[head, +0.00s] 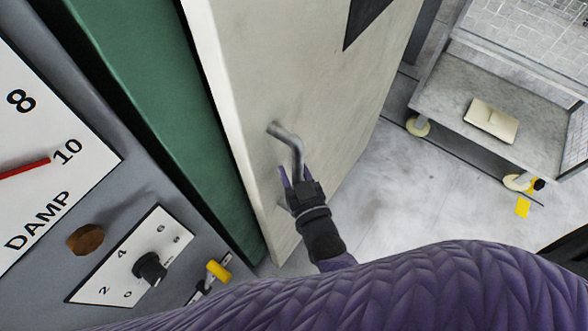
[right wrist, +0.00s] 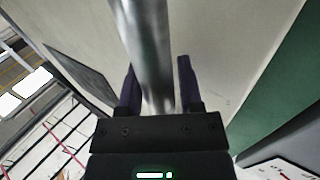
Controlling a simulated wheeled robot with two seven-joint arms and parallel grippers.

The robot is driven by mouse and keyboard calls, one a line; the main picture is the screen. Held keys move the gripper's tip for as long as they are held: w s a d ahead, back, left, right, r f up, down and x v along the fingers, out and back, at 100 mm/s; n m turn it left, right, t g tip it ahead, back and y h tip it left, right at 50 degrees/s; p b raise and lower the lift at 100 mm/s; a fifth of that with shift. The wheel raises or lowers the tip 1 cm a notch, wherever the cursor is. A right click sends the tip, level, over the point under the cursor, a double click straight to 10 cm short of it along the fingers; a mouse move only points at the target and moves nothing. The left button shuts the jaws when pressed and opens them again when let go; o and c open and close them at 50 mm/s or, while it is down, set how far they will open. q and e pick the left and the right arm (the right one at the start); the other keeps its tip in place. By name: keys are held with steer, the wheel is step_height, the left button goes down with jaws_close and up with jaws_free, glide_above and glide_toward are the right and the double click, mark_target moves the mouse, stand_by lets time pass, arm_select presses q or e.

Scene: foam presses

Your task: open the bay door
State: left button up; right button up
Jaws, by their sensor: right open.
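The bay door (head: 330,80) is a large off-white panel standing ajar, with its near edge beside a green frame (head: 140,100). A grey metal lever handle (head: 290,139) sticks out from the door face. My right gripper (head: 291,172) is at the free end of this handle. In the right wrist view the handle bar (right wrist: 148,50) runs between the two open fingers of the gripper (right wrist: 158,85); I cannot tell whether a finger touches it. My left gripper is not in view.
A grey panel with a DAMP gauge (head: 45,140), a dial (head: 150,268) and a yellow-tipped lever (head: 217,270) is close on the left. A wheeled cart (head: 450,95) holding a beige pad (head: 491,120) stands at the right. Grey floor (head: 400,190) lies clear between door and cart.

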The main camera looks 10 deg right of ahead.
steer(key=s+d, duration=0.1)
steer(key=s, duration=0.9)
steer(key=shift+d, duration=0.1)
steer(key=s+d+f+g+b, duration=0.1)
steer(key=s+f+g+b, duration=0.2)
steer(key=f, duration=0.6)
steer(key=s+f+n+g+b, duration=0.1)
steer(key=s+f+g+b, duration=0.3)
steer(key=f, duration=0.6)
steer(key=d+f+g+b, duration=0.1)
steer(key=f+g+b, duration=0.1)
steer(key=f+b, duration=0.5)
steer(key=s+d+f+g+h+b, duration=0.1)
steer(key=s+d+f+g+b, duration=0.1)
steer(key=s+f, duration=0.5)
steer(key=s+d+f+g+h+b, duration=0.1)
steer(key=s+d+f+g+b, duration=0.2)
steer(key=f, duration=0.7)
steer(key=s+d+g, duration=0.2)
steer(key=s+g, duration=0.1)
steer(key=s, duration=0.1)
steer(key=shift+s+f, duration=0.2)
steer(key=shift+f, duration=0.2)
